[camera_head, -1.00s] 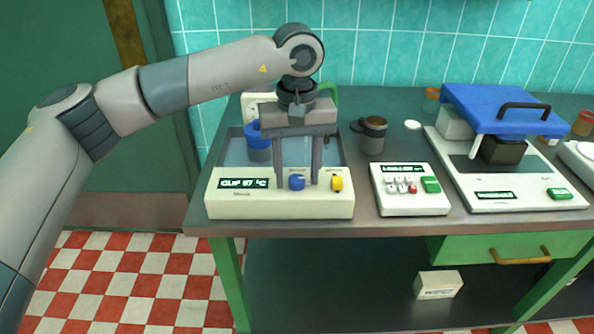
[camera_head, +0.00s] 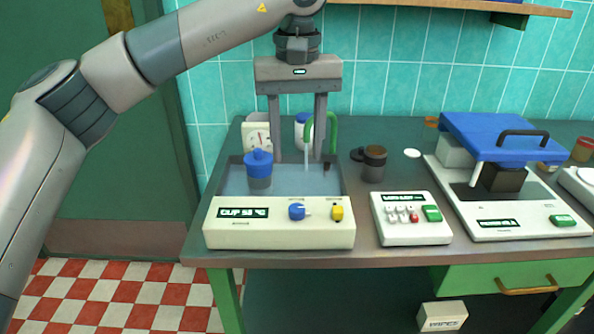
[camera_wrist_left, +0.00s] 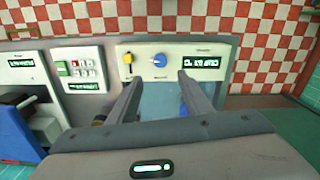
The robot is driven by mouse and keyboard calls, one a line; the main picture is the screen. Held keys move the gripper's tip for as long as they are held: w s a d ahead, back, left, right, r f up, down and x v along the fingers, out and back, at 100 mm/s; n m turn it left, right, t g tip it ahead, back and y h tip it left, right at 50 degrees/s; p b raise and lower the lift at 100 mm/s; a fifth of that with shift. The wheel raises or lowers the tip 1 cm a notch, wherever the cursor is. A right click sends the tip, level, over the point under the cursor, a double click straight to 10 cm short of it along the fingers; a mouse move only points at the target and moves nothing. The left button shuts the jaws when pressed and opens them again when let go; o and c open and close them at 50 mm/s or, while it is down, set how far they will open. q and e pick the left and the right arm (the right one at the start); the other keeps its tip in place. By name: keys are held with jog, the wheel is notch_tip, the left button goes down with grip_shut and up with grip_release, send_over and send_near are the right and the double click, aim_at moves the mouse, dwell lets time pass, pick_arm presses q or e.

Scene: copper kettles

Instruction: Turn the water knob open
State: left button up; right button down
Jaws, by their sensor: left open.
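A white water bath (camera_head: 230,233) stands on the bench with a blue knob (camera_head: 297,211) and a smaller yellow control (camera_head: 337,214) on its front panel. The blue knob has a pale pointer towards the right in the head view. A green curved tap (camera_head: 333,128) stands behind the bath, with a pale thin stream at its mouth. My left gripper (camera_head: 297,158) points down above the bath, behind and above the panel, fingers apart and empty. In the left wrist view the blue knob (camera_wrist_left: 159,60) shows between and beyond the fingertips, apart from them.
A dark mug (camera_head: 373,163), a keypad box (camera_head: 411,220) and a blue-topped device (camera_head: 500,135) are to the right. The space in front of the panel is clear.

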pick_arm(q)
notch_tip(320, 180, up, 5)
jog(key=shift+f, duration=0.2)
